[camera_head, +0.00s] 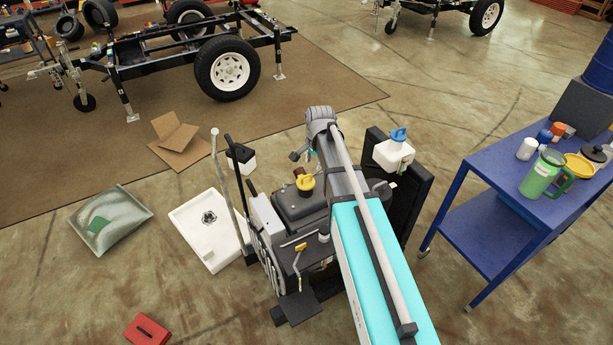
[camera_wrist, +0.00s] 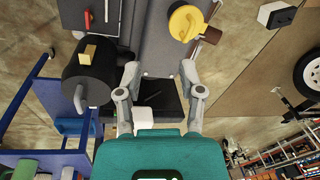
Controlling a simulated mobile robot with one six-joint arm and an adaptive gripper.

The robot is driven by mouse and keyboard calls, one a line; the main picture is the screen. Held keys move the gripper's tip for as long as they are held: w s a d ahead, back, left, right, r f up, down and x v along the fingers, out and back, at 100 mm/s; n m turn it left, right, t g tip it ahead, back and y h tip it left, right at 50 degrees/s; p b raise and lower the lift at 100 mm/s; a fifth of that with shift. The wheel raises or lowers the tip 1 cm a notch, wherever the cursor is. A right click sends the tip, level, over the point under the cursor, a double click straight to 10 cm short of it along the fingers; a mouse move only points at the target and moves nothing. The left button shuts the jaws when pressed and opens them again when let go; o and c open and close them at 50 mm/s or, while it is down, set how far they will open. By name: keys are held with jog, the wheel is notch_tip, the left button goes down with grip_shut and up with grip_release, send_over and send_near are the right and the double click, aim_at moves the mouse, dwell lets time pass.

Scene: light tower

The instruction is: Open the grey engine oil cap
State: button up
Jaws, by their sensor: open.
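My gripper (camera_wrist: 160,72) is open and empty in the wrist view, its two grey fingers apart over the engine. In the head view my arm mostly hides the gripper. The dark grey engine (camera_head: 297,206) stands below it. A yellow cap (camera_head: 305,184) sits on the engine; it also shows in the wrist view (camera_wrist: 185,22), at the upper right of the fingers. I cannot clearly make out a grey oil cap in either view. A black cylinder (camera_wrist: 90,72) with a tan block lies left of the fingers in the wrist view.
A white tank with a blue cap (camera_head: 394,152) stands right of the engine. A blue cart (camera_head: 500,205) bearing a green jug (camera_head: 542,174) is further right. A white tray (camera_head: 198,218) and a red box (camera_head: 147,331) lie left.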

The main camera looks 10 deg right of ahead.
aim_at(307, 176)
jog(key=w+m, duration=0.3)
jog(key=w, duration=0.3)
jog(key=shift+w+d+f+m, duration=0.15)
jog(key=shift+d+f+m, duration=0.1)
jog(key=shift+f+m, duration=0.05)
jog(key=shift+f+b, duration=0.15)
jog(key=shift+b, duration=0.25)
jog(key=f+b, duration=0.4)
jog(key=w+f+b, duration=0.1)
jog(key=f+b, duration=0.3)
jog(key=w+a+f+b, duration=0.1)
jog(key=f+b, duration=0.4)
jog(key=shift+w+f, duration=0.1)
jog(key=shift+w, duration=0.15)
dwell(0.4)
grip_shut()
